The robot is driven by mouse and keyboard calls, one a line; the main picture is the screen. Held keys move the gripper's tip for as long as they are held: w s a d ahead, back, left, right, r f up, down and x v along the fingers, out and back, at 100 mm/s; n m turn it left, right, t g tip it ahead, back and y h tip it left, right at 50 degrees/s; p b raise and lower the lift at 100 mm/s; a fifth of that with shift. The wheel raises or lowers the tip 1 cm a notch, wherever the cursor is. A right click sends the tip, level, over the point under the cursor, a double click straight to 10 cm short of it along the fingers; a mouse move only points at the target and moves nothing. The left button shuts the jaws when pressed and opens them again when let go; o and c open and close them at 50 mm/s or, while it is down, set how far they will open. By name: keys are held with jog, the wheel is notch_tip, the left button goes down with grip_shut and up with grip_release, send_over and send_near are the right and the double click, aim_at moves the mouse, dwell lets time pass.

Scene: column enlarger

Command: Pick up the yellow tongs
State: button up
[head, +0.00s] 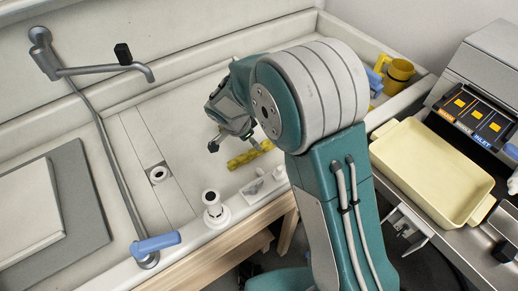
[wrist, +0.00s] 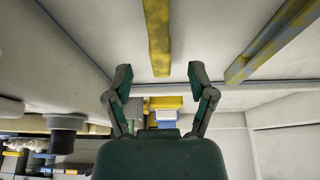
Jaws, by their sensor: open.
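The yellow tongs (head: 243,158) lie low in the pale sink basin in the head view, near its front wall and partly hidden by my arm. In the wrist view a worn yellow bar (wrist: 157,38) ends near the gap between my fingertips, and a second yellow bar (wrist: 268,45) slants at the right. I cannot tell whether both bars belong to the tongs. My gripper (wrist: 160,76) is open, with its two dark fingers spread and nothing held. In the head view my gripper (head: 230,142) is beside the tongs, over the basin; contact cannot be told.
The basin rim (head: 230,213) carries a white fitting (head: 213,207). A lever with a blue handle (head: 155,244) crosses the left side. A yellow jug (head: 398,75) stands at the back right. A cream tray (head: 432,172) and a control box (head: 475,105) are at the right.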

aim_at(256, 152)
jog(key=shift+w+f, duration=0.1)
jog(key=shift+f, duration=0.35)
jog(key=x, duration=0.5)
jog(key=shift+d+f, duration=0.2)
jog(key=shift+d, duration=0.25)
jog(key=shift+a, duration=0.35)
jog(key=c, duration=0.8)
jog(key=shift+d, duration=0.1)
grip_shut()
jog(key=shift+d, duration=0.15)
